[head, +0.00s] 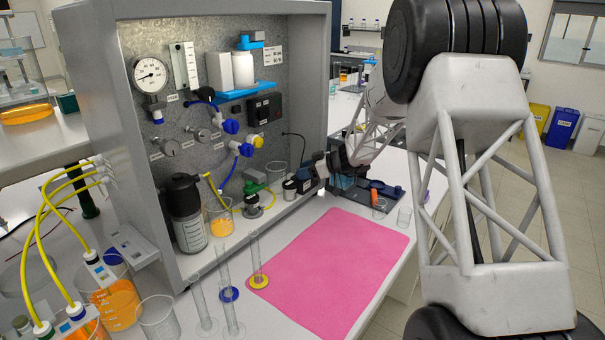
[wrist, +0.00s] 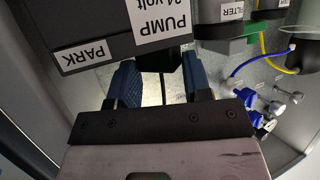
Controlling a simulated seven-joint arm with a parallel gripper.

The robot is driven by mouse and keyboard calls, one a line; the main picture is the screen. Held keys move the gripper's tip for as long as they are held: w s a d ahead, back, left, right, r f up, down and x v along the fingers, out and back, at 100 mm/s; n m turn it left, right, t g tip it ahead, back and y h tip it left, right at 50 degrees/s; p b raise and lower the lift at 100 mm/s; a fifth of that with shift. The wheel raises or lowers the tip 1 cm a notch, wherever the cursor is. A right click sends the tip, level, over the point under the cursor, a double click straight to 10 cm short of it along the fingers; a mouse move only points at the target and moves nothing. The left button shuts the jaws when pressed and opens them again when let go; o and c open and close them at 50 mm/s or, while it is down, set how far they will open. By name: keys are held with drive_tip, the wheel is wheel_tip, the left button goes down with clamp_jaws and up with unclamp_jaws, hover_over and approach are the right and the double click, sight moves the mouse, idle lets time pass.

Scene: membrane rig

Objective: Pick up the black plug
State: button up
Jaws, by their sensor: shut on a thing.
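The black plug (wrist: 172,86) shows as a dark piece between the two blue fingers of my gripper (wrist: 158,80) in the wrist view. My gripper is shut on it. The plug sits right at a dark box (wrist: 110,33) labelled PUMP 24 volt and PARK, which hides its far end. I cannot tell whether the plug is still seated in the box. In the head view my gripper (head: 314,172) reaches in from the right at the open cabinet's right side, and the plug is too small to make out.
The grey cabinet (head: 328,80) surrounds the work area, with gauges, blue valves (head: 231,126) and a black bottle (head: 184,205) inside. A thin black cable (head: 295,134) hangs near my gripper. A pink mat (head: 340,265) lies clear in front; glass cylinders (head: 225,285) stand left of it.

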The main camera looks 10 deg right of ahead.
drive_tip(key=shift+r, duration=0.1)
drive_tip(key=shift+r, duration=0.75)
wheel_tip(320, 180, up, 2)
drive_tip(key=shift+s, duration=0.1)
drive_tip(key=s+r, duration=0.1)
drive_tip(key=s, duration=1.4)
drive_tip(key=shift+s+d+r, duration=0.15)
drive_tip(key=shift+s+d, duration=0.2)
drive_tip(key=shift+d, duration=0.05)
